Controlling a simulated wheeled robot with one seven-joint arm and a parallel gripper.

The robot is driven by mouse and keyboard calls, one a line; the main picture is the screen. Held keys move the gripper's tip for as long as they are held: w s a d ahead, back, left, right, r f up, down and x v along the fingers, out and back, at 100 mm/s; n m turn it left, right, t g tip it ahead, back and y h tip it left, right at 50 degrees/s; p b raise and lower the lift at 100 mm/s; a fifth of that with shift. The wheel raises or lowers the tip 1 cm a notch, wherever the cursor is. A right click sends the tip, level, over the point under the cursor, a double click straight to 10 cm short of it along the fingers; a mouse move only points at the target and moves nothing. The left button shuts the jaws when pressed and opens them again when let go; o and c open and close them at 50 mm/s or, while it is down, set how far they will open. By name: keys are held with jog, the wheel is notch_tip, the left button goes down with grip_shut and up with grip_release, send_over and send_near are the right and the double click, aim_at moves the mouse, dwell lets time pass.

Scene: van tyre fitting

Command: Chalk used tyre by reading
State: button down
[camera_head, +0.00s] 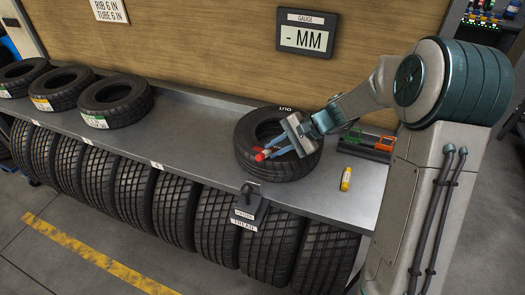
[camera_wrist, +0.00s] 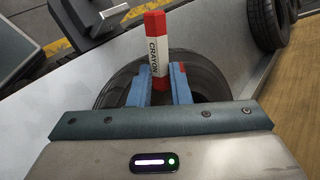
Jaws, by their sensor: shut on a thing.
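My gripper (camera_head: 283,148) is shut on a red and white crayon (camera_head: 262,155), held over the near part of the used tyre (camera_head: 250,130). In the wrist view the crayon (camera_wrist: 156,48), lettered "CRAYON", stands up between the blue fingers of my gripper (camera_wrist: 160,88). The tyre (camera_wrist: 205,75) shows behind the fingers there. The tyre lies flat on the grey bench, with white lettering on its far side. I cannot tell whether the crayon touches it. The gauge display (camera_head: 306,38) on the wall reads "- MM".
Three labelled tyres (camera_head: 115,102) lie at the bench's left. A yellow stick (camera_head: 346,179) lies right of the used tyre, near a tray with green and orange items (camera_head: 368,143). A black tread gauge holder (camera_head: 248,206) is at the front edge. Bare bench (camera_head: 185,130) lies between the tyres.

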jog(key=shift+w+a+f, duration=0.1)
jog(key=shift+w+a, duration=0.25)
jog(key=shift+a, duration=0.5)
jog(key=shift+w+a+r, duration=0.1)
jog(key=shift+w+a, duration=0.3)
jog(key=shift+a, duration=0.5)
jog(key=shift+w+a+f, duration=0.1)
jog(key=shift+w+a, duration=0.25)
jog(key=shift+a, duration=0.5)
jog(key=shift+s+d+b, duration=0.25)
jog(key=shift+s+d, duration=0.15)
jog(key=shift+d, duration=0.55)
jog(key=shift+s+d+b, duration=0.2)
jog(key=shift+s+d, duration=0.15)
jog(key=shift+d, duration=0.55)
jog(key=shift+s+d+b, duration=0.25)
jog(key=shift+s+d, duration=0.15)
jog(key=shift+d, duration=0.55)
notch_tip(320, 180, up, 7)
jog(key=p, duration=0.4)
jog(key=shift+p, duration=0.4)
